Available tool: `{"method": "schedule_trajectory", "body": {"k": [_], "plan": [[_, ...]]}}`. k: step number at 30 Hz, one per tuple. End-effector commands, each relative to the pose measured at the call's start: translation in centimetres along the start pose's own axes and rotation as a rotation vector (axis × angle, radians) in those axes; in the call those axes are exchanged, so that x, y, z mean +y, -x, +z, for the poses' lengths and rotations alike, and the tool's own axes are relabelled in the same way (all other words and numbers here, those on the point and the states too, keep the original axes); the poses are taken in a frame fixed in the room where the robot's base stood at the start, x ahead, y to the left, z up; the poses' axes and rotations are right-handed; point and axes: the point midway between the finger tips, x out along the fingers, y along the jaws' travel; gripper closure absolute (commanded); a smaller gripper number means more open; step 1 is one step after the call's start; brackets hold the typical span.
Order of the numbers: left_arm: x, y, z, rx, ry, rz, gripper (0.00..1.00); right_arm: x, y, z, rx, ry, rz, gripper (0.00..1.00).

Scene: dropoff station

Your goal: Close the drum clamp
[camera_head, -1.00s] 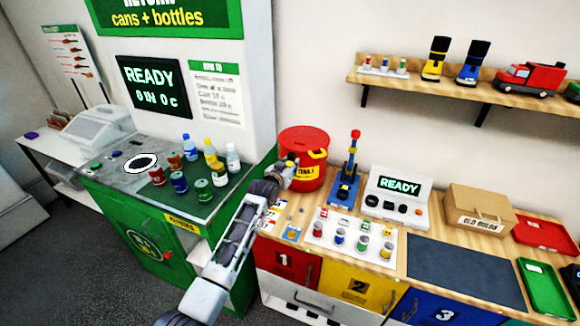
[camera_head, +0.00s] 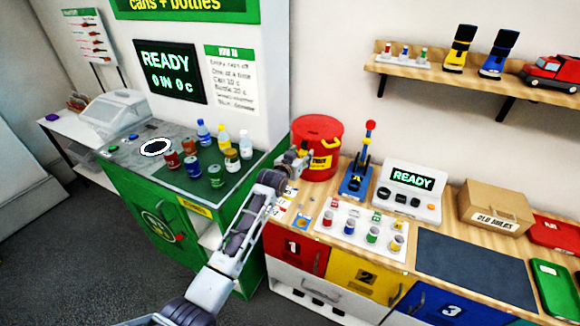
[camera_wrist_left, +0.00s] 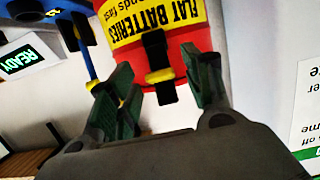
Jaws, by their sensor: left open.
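The red drum (camera_head: 316,133) with a yellow label stands on the wooden counter. In the left wrist view the drum (camera_wrist_left: 207,45) appears upside down, and its label reads "FLAT BATTERIES". Its clamp (camera_wrist_left: 156,50) is a black lever with a yellow band, sticking out from the drum's side. My left gripper (camera_head: 300,160) is at the drum's front left. In the wrist view my left gripper (camera_wrist_left: 163,88) is open, with one finger on each side of the clamp and visible gaps. I cannot tell how far the clamp stands from closed. My right gripper is not in view.
A blue lever press (camera_head: 357,178) and a grey READY console (camera_head: 407,192) stand right of the drum. A white tray (camera_head: 345,243) with small cans is in front. Bottles and cans stand on the green return machine (camera_head: 235,185) to the left. A shelf (camera_head: 450,82) hangs above.

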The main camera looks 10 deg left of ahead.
Motion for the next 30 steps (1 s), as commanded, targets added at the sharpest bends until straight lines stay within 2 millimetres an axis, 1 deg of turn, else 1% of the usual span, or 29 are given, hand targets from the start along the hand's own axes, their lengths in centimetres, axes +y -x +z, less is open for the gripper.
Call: {"method": "schedule_trajectory", "body": {"k": [30], "plan": [[0.0,8.6,0.1,0.0,-0.001,0.0,0.5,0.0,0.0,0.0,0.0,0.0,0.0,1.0]]}}
